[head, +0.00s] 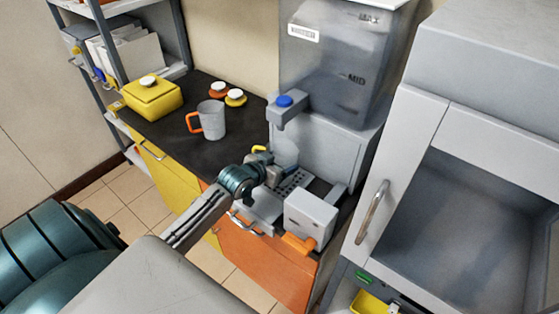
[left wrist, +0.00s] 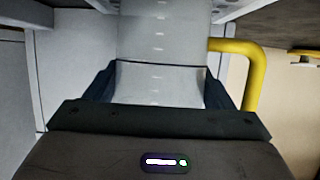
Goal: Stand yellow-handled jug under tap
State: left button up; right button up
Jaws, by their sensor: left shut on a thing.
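The grey jug (left wrist: 158,85) with a yellow handle (left wrist: 257,75) sits between the fingers of my left gripper (left wrist: 158,92) in the left wrist view. In the head view, my left gripper (head: 277,174) is shut on this jug (head: 287,154), which it partly hides. The handle (head: 260,149) sticks out to the left. The tap (head: 290,113) with its blue knob (head: 285,100) is above the jug on the dispenser (head: 345,60). The perforated drip tray (head: 293,182) lies below; whether the jug's base touches it is hidden. My right gripper is not in view.
A grey mug with an orange handle (head: 212,120) stands left on the dark counter (head: 185,143). A yellow box (head: 151,96) and two small white-topped items (head: 226,93) are behind it. A white box with an orange lever (head: 310,216) stands right of the tray. A glass-fronted cabinet (head: 470,200) is farther right.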

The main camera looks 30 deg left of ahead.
pick_arm(q)
jog(key=shift+f, duration=0.2)
jog(key=o, duration=1)
jog(key=shift+r, duration=0.1)
jog(key=shift+r, duration=0.15)
jog(key=v, duration=1.2)
jog(key=shift+b, duration=0.35)
